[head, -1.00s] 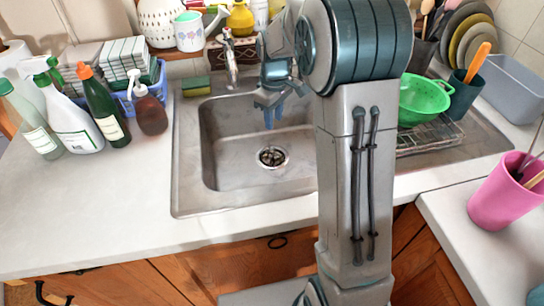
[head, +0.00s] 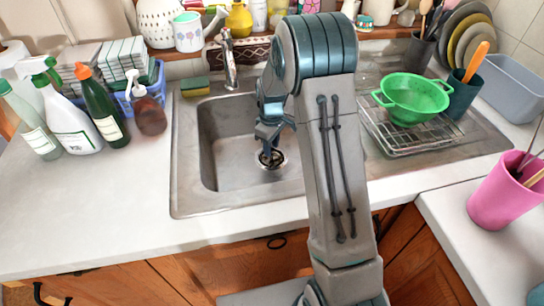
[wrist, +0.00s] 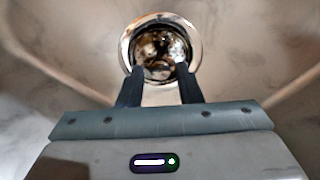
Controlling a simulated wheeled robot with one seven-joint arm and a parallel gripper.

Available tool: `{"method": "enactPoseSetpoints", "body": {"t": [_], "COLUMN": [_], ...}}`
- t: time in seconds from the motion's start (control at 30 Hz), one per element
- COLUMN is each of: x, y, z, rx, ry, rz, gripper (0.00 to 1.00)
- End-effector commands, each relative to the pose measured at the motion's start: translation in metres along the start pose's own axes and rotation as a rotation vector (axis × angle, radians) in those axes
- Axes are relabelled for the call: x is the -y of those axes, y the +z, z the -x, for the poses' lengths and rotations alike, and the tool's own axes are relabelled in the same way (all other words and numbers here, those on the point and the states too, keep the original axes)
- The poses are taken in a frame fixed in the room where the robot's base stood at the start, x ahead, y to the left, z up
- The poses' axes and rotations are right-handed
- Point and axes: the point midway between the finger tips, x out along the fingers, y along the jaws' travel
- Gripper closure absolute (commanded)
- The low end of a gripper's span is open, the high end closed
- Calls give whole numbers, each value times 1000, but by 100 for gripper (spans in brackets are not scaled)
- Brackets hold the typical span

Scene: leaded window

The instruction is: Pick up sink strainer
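The sink strainer (head: 272,162) is a round dark basket in a pale metal ring, set in the drain on the sink floor. In the wrist view the strainer (wrist: 158,48) lies just beyond my fingertips, with its ring bright around a dark, shiny middle. My gripper (head: 268,148) points down into the sink, close above the strainer and partly covering it in the head view. In the wrist view my gripper (wrist: 160,74) has its two dark fingers apart, overlapping the near part of the ring. Nothing is between them. Whether the fingertips touch the strainer I cannot tell.
The sink basin (head: 225,150) is otherwise empty, with walls around my gripper. The faucet (head: 229,60) stands behind it, with a sponge (head: 195,87) to its left. A green colander (head: 413,98) sits on a wire rack at right. Bottles (head: 100,115) stand at left.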

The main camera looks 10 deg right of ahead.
Motion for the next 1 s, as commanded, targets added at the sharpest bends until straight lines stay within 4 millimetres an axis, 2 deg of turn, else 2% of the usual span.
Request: {"method": "enactPoseSetpoints", "body": {"t": [0.1,0.2,0.43,0.47,0.57,1.0], "x": [1,1,1,1,1,0], "y": [0,0,0,0,0,0], "z": [-18,-26,-28,-28,-28,-22], "rx": [3,1,0,0,0,-1], "ry": [-3,-1,-1,-1,-1,1], "rz": [0,0,0,0,0,0], "gripper": [68,68,68,71,99,100]}}
